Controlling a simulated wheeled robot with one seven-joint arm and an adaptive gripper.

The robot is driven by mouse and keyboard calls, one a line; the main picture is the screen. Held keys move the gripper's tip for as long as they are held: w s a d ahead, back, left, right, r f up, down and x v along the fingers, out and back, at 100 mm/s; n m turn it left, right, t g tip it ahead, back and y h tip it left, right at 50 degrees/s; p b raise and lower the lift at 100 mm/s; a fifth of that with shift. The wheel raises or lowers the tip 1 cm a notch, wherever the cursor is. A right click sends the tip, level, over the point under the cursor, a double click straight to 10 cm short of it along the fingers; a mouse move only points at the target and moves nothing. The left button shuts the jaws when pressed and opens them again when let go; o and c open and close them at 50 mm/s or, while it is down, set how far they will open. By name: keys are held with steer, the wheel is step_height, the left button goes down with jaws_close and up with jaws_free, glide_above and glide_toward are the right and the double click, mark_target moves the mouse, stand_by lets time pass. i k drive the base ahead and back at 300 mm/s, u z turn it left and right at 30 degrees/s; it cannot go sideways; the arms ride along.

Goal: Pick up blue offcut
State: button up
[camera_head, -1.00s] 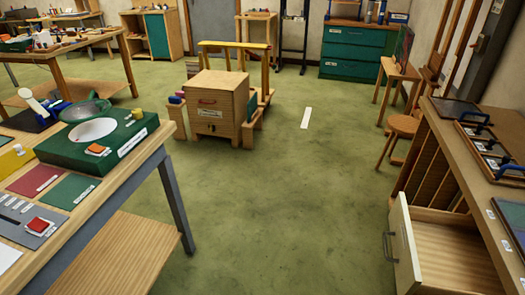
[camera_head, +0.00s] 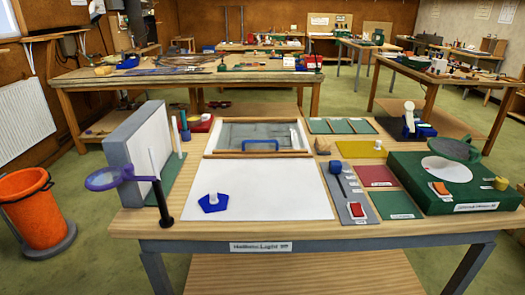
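A flat, angular blue piece (camera_head: 207,207), which may be the blue offcut, lies on the white sheet (camera_head: 275,190) near the front left of the workbench. No label on the blue piece shows. My gripper is not in view.
The workbench (camera_head: 140,222) carries a grey upright panel (camera_head: 138,140), a purple-ringed magnifier (camera_head: 106,179), a framed tray (camera_head: 255,135) and a green box (camera_head: 456,183). An orange bucket (camera_head: 28,207) stands on the floor at left. Green floor is open around it.

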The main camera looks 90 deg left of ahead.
mark_target(214, 201)
steer(key=u, duration=2.05)
steer(key=k, duration=0.4)
steer(key=u, duration=1.35)
